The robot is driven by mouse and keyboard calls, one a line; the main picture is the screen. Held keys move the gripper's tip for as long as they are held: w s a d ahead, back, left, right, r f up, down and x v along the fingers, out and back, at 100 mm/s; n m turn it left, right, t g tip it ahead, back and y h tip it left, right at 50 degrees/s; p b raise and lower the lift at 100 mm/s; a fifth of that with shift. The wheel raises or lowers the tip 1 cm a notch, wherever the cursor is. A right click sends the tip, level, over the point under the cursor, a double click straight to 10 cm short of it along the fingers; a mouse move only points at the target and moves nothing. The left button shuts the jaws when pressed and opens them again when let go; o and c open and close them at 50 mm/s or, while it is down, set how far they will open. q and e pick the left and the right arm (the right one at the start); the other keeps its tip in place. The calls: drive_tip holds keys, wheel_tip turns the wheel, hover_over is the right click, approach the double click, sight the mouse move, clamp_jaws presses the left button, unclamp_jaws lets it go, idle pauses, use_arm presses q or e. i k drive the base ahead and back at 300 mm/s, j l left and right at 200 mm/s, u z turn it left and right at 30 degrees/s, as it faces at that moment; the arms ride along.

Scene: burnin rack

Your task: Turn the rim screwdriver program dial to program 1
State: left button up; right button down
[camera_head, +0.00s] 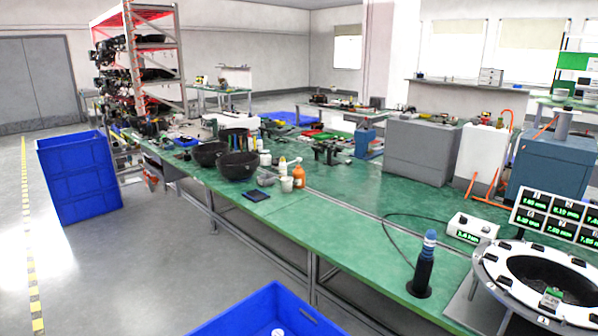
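A small white controller box (474,226) with a lit green display stands on the green bench at the right. A dark cable runs from it, looping left toward the screwdriver. The dark screwdriver with a blue top (425,262) stands upright in a round black base near the bench's front edge. I cannot make out the program dial or its setting at this size. Neither of my grippers is in view.
A round white-and-black ring fixture (493,264) sits right of the screwdriver, with a multi-reading display panel (557,215) behind it. A blue crate (215,326) stands in front. Black bowls (237,166) and bottles stand farther left. The bench (340,225) middle is mostly clear.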

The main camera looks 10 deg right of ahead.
sight(462, 219)
drive_tip(key=l+z, duration=0.15)
drive_tip(key=z, duration=1.05)
drive_tip(key=j+z, duration=0.15)
drive_tip(key=k+l, duration=0.05)
